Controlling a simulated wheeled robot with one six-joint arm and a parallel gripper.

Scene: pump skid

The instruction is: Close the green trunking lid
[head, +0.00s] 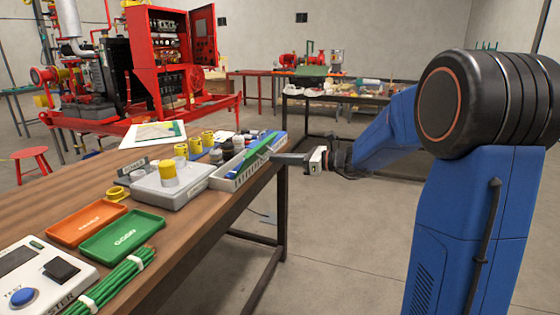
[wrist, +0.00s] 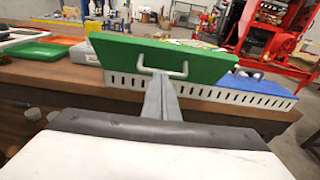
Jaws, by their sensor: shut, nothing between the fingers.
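The green trunking lid (wrist: 205,62) is raised and tilted above the white slotted trunking (wrist: 225,96); its face with a pale bar handle (wrist: 163,70) is towards me in the wrist view. In the head view the lid (head: 256,147) is a slanted green strip over the trunking (head: 228,181) at the bench's far right edge. My gripper (wrist: 161,84) is shut and empty, its fingertips at or just in front of the lid near the handle; I cannot tell whether they touch. In the head view my gripper (head: 280,158) reaches in from the right.
A blue lid section (wrist: 258,84) lies on the trunking beside the green one. A grey box with a yellow button (head: 170,184), a green tray (head: 122,236) and an orange tray (head: 88,223) stand nearer on the bench.

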